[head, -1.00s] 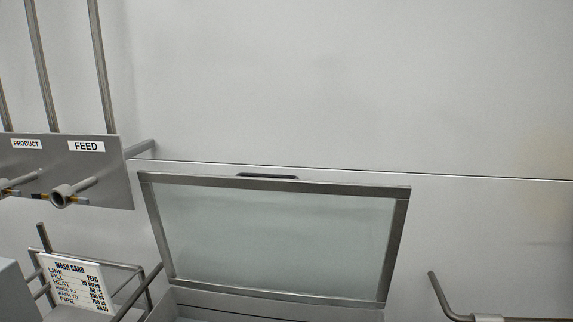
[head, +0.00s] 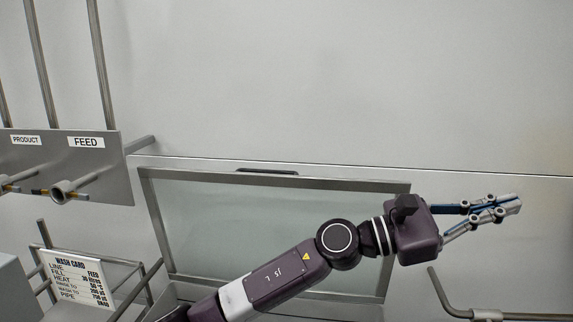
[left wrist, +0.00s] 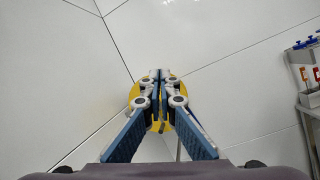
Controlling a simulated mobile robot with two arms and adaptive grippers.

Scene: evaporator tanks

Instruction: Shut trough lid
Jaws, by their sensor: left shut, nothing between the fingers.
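The trough lid (head: 235,225) is a glass panel in a steel frame. It stands raised, tilted back towards the wall, in the middle of the head view. A dark handle (head: 267,171) shows at its top edge. My left arm crosses in front of the lid's lower right part and hides some of it. My left gripper (head: 513,204) is to the right of the lid, pointing right, shut and empty, apart from the lid. In the left wrist view its fingers (left wrist: 160,80) are together. My right gripper is out of view.
A panel with PRODUCT and FEED labels (head: 86,142) and pipe stubs is at the left. Below it, a wash card (head: 78,278) sits by a wire rack. A bent steel pipe (head: 440,296) is at the lower right. In the left wrist view, a shelf (left wrist: 305,95) holds small items.

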